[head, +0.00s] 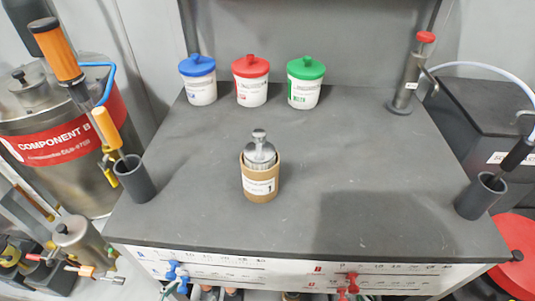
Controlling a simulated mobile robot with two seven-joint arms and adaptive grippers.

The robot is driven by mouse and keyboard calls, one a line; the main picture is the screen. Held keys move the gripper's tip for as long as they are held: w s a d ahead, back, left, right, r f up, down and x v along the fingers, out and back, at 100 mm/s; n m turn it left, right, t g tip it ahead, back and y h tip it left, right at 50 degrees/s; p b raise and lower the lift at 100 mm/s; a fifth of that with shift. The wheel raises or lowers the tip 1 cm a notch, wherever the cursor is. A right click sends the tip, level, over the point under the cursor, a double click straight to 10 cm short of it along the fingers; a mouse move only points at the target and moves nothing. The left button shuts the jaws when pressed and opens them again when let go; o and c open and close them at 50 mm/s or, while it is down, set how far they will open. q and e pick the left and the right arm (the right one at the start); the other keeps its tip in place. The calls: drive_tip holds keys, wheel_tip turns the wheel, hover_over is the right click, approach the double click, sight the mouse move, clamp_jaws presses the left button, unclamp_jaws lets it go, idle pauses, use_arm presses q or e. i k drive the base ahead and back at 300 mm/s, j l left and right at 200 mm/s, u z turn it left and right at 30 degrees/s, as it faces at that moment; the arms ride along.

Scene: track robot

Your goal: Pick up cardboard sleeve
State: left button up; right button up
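The cardboard sleeve (247,187) stands upright near the middle of the grey tabletop. It is a short brown tube with a white label marked 1 on its front. A grey metal bottle (260,151) with a knobbed top stands inside the sleeve, and its upper part sticks out above the rim. The sleeve hides the bottle's lower part. Neither of my grippers shows in the head view.
White jars with blue (200,89), red (251,90) and green (304,93) lids stand at the back. A metal cylinder with a red cap (409,83) stands back right. Dark cups stand at the left (136,180) and right (476,199) edges. The tabletop (350,165) around the sleeve is clear.

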sight(259, 186)
drive_tip(key=k, duration=1)
